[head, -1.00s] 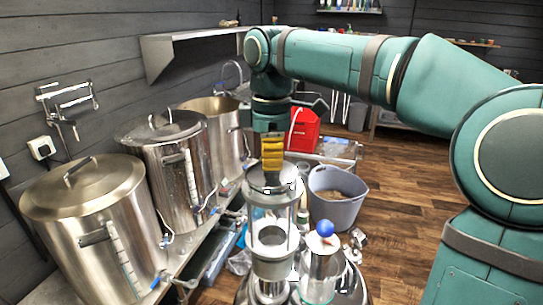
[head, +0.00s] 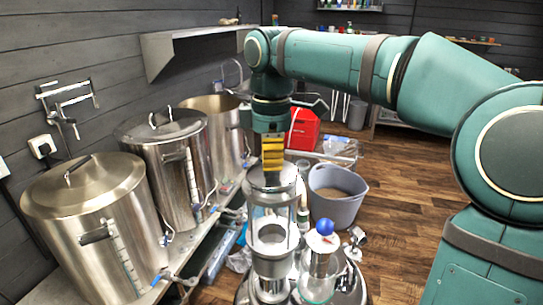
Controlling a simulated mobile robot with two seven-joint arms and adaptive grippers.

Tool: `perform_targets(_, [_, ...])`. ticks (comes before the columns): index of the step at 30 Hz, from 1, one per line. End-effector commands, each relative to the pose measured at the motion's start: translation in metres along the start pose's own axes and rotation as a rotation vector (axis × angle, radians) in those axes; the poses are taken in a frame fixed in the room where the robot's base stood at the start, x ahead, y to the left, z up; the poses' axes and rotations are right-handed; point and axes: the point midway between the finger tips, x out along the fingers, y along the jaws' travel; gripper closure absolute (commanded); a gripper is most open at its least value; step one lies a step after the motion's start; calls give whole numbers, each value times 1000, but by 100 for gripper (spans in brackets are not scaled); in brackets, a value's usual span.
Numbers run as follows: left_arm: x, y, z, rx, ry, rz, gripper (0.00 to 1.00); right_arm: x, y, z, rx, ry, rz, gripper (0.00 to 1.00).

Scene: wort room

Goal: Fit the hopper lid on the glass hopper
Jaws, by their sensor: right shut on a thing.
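The glass hopper (head: 268,232) stands upright in the lower middle of the head view, a clear cylinder with a metal frame and base. The hopper lid (head: 271,180) is a round metal disc at the top of the hopper. My right gripper (head: 272,163) reaches down from above, with its yellow fingers shut on the lid. The lid looks level and lines up with the hopper's top; I cannot tell whether it is fully seated. The fingertips' contact with the lid is small in the picture. My left gripper is not in view.
A glass vessel with a blue ball (head: 324,227) stands just right of the hopper. A grey tub (head: 338,208) and a red crate (head: 303,130) are behind. Large steel kettles (head: 92,205) line the bench at left. The wooden floor (head: 400,215) at right is clear.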

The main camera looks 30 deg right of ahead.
Motion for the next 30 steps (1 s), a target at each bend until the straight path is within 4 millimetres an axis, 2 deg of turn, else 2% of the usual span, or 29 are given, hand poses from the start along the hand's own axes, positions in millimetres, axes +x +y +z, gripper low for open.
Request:
perform_targets(5, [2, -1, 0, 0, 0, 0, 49, 4, 0, 0, 1, 0, 1, 100])
perform_targets(6, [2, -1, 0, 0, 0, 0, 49, 4, 0, 0, 1, 1, 1, 71])
perform_targets(17, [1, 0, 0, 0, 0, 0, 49, 1, 0, 0, 0, 0, 0, 71])
perform_targets(30, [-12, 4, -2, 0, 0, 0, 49, -30, 0, 0, -1, 1, 2, 71])
